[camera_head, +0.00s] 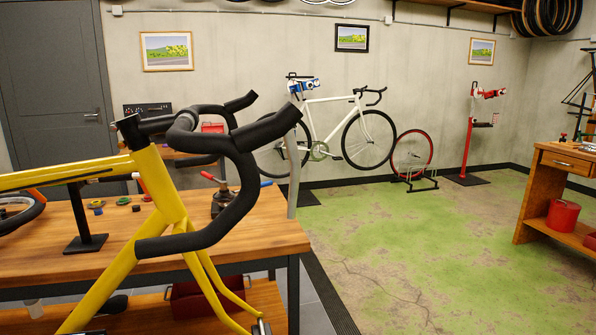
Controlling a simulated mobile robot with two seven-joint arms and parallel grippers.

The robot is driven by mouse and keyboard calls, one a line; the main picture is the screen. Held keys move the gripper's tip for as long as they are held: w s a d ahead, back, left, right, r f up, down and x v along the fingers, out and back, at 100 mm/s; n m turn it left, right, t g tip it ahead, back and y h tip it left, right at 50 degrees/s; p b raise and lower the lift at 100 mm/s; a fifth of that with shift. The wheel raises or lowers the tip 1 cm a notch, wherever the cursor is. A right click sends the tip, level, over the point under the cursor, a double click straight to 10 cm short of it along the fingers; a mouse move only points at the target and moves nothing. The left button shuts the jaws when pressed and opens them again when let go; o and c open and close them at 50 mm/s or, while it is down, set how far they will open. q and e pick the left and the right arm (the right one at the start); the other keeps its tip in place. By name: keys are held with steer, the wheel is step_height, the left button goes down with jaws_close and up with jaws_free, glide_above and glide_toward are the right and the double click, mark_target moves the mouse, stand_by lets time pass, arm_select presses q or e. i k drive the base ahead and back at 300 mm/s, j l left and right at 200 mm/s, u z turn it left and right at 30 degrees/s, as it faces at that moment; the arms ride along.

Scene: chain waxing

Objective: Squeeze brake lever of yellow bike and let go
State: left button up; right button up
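The yellow bike (163,205) stands close in front of me at the left, with its fork pointing down to the lower middle. Its black drop handlebar (215,228) curves toward the right. The nearer brake hood (268,131) juts up to the right, and a slim grey brake lever (293,175) appears to hang from its tip, apart from the bar. The farther hood (240,101) shows behind; its lever is hard to make out. Neither of my grippers is in view, and nothing is seen touching the lever.
A wooden workbench (280,238) with small parts and tools stands behind the yellow bike. A white bike (335,103) is held by the back wall. A red repair stand (468,140) and another wooden bench (540,190) are at the right. The green floor (440,240) between is open.

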mark_target(289, 142)
steer(key=i+l+u, duration=0.3)
steer(key=l+u, duration=0.35)
steer(key=i+l+u, duration=0.1)
steer(key=l+u, duration=0.2)
steer(key=l, duration=0.15)
steer(key=i+l+u, duration=0.1)
steer(key=l+u, duration=0.2)
steer(key=k+l+u, duration=0.1)
steer(key=l+u, duration=0.4)
steer(key=l, duration=0.9)
steer(key=k+l, duration=0.15)
steer(key=l, duration=0.3)
steer(key=l+u, duration=0.1)
steer(key=l, duration=0.35)
steer(key=k+l, duration=0.15)
steer(key=l, duration=0.25)
